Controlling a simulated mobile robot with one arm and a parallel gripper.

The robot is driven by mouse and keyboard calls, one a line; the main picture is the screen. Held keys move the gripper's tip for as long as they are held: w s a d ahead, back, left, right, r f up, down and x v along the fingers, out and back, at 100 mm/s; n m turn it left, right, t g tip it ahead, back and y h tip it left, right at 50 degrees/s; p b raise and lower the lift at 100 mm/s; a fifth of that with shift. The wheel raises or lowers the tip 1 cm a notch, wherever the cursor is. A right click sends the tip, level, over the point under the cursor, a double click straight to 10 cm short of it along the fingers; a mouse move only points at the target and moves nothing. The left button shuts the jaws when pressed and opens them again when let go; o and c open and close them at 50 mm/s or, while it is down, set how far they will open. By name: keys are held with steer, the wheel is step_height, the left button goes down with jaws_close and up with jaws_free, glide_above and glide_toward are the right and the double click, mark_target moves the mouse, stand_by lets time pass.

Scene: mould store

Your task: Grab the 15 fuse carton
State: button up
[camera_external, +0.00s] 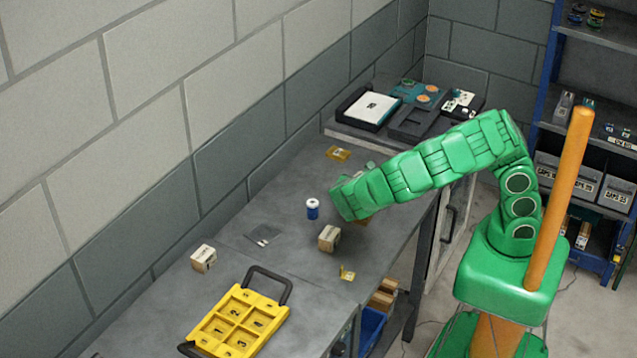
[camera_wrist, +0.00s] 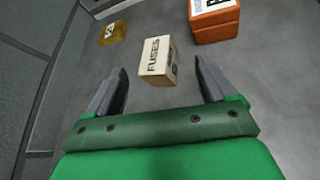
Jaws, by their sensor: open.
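A small cream carton (camera_wrist: 157,58) lettered FUSES lies ahead of my gripper (camera_wrist: 161,72) in the wrist view. It sits between the lines of the two spread fingers, and no finger touches it. Dark marks on its right side are too small to read, so I cannot confirm a 15. In the external view my gripper (camera_external: 345,198) is low over the bench, its fingers hard to make out. A tan carton (camera_external: 329,238) stands just in front of it, and another pale carton (camera_external: 203,259) stands farther left. I cannot tell which carton matches the wrist view.
An orange box (camera_wrist: 214,20) stands right of the FUSES carton, and a yellow item (camera_wrist: 113,33) lies upper left. Trays (camera_external: 410,122) fill the far end.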

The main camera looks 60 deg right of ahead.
steer(key=x, duration=0.5)
steer(key=shift+w+r, duration=0.1)
steer(key=shift+w, duration=0.15)
steer(key=shift+a, duration=0.1)
steer(key=c, duration=1.3)
steer(key=shift+r, duration=0.6)
step_height(320, 180, up, 2)
steer(key=shift+r, duration=0.1)
steer(key=s+r, duration=0.3)
steer(key=s, duration=0.1)
steer(key=s+r, duration=0.3)
steer(key=s, duration=0.2)
steer(key=s+r, duration=0.3)
steer(key=s, duration=0.2)
steer(key=shift+d+r, duration=0.25)
steer(key=shift+r, duration=0.05)
